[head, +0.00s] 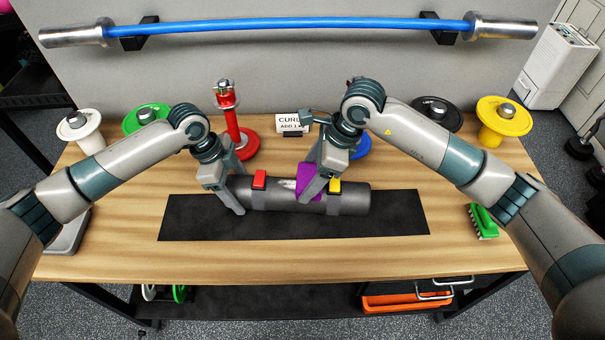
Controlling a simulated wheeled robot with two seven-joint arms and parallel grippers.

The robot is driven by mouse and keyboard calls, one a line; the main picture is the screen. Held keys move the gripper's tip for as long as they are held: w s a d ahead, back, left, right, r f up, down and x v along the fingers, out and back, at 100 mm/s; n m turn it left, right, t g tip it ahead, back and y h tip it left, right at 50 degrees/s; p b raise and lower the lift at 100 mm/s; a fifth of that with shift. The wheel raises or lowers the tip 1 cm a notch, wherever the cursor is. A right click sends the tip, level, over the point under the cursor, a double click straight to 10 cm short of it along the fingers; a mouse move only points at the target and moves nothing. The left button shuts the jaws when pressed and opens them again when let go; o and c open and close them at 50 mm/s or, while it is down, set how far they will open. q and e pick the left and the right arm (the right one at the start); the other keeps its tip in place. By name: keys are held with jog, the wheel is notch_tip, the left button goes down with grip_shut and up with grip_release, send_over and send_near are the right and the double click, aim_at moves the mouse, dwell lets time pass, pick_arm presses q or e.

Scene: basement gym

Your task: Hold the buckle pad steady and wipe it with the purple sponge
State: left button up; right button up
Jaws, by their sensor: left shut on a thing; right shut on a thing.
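The buckle pad (348,202) is a dark grey cylinder lying sideways on a black mat (400,222) at the middle of the table. It carries a red block (259,179) to the left and a yellow block (335,186) to the right. My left gripper (238,200) is shut on the pad near its left end, partly hiding that end. My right gripper (318,192) is shut on the purple sponge (307,187), which is on top of the pad, left of the yellow block. The fingers hide part of the sponge.
A red stand (233,125) and a small sign (291,124) stand behind the pad. Coloured plates line the back, including a yellow one (504,116). A green brush (484,221) lies at the right edge. A blue bar (290,25) hangs on the wall. The mat's right end is clear.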

jog(key=shift+d, duration=0.25)
jog(key=shift+a, duration=0.15)
jog(key=shift+w+a, duration=0.2)
jog(key=shift+a, duration=1.5)
jog(key=shift+w+a, duration=0.15)
jog(key=shift+a, duration=1.55)
jog(key=shift+d, duration=0.15)
jog(key=shift+s+d, duration=0.2)
jog(key=shift+d, duration=1.5)
jog(key=shift+s+d, duration=0.2)
jog(key=shift+d, duration=1.5)
jog(key=shift+a, duration=0.2)
jog(key=shift+w+a, duration=0.2)
jog(key=shift+a, duration=1.5)
jog(key=shift+w+a, duration=0.2)
jog(key=shift+a, duration=1.45)
jog(key=shift+d, duration=0.1)
jog(key=shift+s+d, duration=0.2)
jog(key=shift+d, duration=1.55)
jog(key=shift+s+d, duration=0.2)
jog(key=shift+d, duration=1.5)
